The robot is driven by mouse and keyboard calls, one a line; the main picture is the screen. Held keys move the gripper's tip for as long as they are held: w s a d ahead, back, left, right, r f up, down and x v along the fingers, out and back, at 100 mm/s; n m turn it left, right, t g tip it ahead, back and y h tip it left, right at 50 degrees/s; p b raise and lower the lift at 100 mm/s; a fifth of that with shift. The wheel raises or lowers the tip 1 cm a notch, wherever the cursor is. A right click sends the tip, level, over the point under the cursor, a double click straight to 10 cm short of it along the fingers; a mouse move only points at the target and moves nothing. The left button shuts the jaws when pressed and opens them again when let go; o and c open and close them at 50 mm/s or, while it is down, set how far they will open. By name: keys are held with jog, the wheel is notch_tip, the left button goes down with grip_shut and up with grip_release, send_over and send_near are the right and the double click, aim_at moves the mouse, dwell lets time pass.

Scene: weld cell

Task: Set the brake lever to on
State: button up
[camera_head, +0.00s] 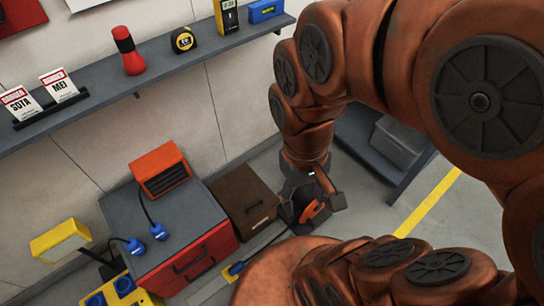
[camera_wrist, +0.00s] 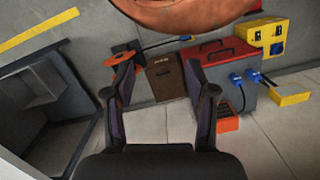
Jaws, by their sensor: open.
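I cannot make out a brake lever clearly in either view. My gripper (camera_wrist: 160,72) is open and empty, with the left fingertip overlapping the orange part in the picture. Contact cannot be told. In the head view my gripper (camera_head: 312,192) points down, its fingertips partly hidden.
A brown cabinet (camera_head: 245,203) stands beside a grey-topped red cabinet (camera_head: 208,250) with an orange box (camera_head: 160,170) on it. A wall shelf (camera_head: 155,72) carries tools and signs. A grey bin (camera_head: 397,143) sits on a low unit at right. Floor by the yellow line (camera_head: 430,202) is clear.

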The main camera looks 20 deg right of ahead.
jog(key=w+d+f+m+b, duration=0.3)
jog(key=w+d+f+b, duration=0.1)
jog(key=w+f+b, duration=0.55)
jog(key=w+d+f+m+t+b, duration=0.1)
jog(key=w+d+f+m+b, duration=0.35)
jog(key=w+f+b, duration=0.55)
jog(key=w+d+f+m+b, duration=0.3)
jog(key=w+d+f+b, duration=0.2)
jog(key=w+f+b, duration=0.5)
jog(key=w+d+f+m+b, duration=0.1)
jog(key=w+d+f+b, duration=0.1)
jog(key=f, duration=0.4)
jog(key=w+d+f+m+b, duration=0.2)
jog(key=w+d+f+b, duration=0.1)
jog(key=f, duration=0.3)
jog(key=w+d+f+m+b, duration=0.1)
jog(key=w+d+f+b, duration=0.2)
jog(key=d+f, duration=0.1)
jog(key=shift+d+f+m+t+b, duration=0.15)
jog(key=shift+f+t+b, duration=0.05)
jog(key=shift+f, duration=0.25)
jog(key=shift+d+f+m+t+b, duration=0.1)
jog(key=shift+d+f+t+b, duration=0.1)
jog(key=shift+f, duration=0.25)
jog(key=shift+w+d+f, duration=0.2)
jog(key=shift+f, duration=0.2)
notch_tip(320, 180, down, 8)
jog(key=b, duration=0.3)
jog(key=shift+r, duration=0.25)
grip_shut()
